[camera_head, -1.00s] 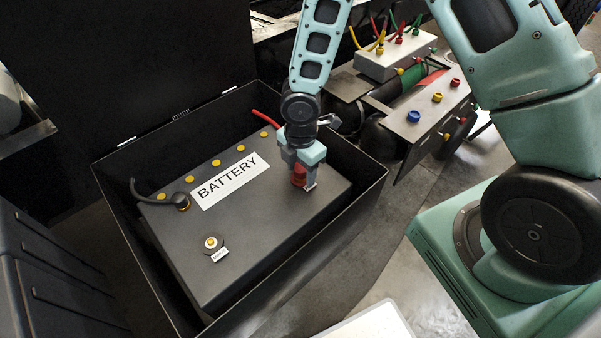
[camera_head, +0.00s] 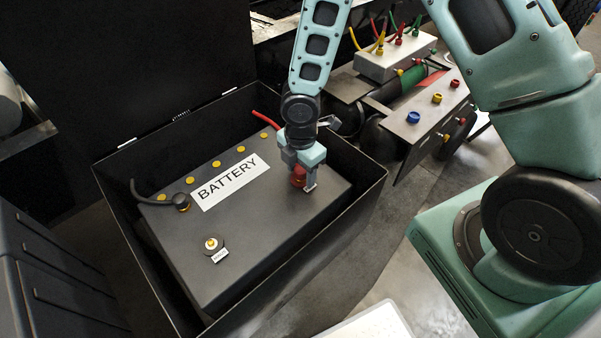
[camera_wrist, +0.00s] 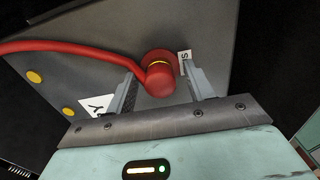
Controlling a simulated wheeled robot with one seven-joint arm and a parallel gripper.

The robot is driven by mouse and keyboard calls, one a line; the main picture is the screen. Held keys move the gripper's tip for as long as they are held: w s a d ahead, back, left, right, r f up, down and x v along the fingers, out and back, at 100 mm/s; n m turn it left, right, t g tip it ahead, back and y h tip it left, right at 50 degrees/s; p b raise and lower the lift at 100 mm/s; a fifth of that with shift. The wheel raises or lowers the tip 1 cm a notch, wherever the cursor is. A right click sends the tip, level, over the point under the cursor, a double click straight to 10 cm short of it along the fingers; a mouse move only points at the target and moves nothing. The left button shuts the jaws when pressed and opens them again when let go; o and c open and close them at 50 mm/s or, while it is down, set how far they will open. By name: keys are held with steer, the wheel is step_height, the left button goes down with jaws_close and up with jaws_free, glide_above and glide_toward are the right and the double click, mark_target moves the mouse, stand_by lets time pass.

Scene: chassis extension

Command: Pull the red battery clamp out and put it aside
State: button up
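The red battery clamp (camera_head: 298,176) sits at the right end of the top of the dark grey battery (camera_head: 245,235). In the wrist view the clamp (camera_wrist: 160,80) has a red cable (camera_wrist: 70,45) running off to the left. My gripper (camera_head: 302,182) is right above the clamp and points down at it. In the wrist view its two fingers (camera_wrist: 158,82) stand on either side of the clamp, with a small gap showing on each side. The gripper looks open. Its body hides part of the clamp in the head view.
The battery stands in an open black box (camera_head: 370,200) with raised walls and a lid behind. A black clamp (camera_head: 181,202) is on the battery's left. A panel with coloured knobs (camera_head: 425,115) is at the right rear. A pale surface (camera_head: 370,325) lies at the front.

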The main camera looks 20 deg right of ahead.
jaws_close()
steer(key=shift+r+p, duration=2.85)
steer(key=shift+r, duration=0.2)
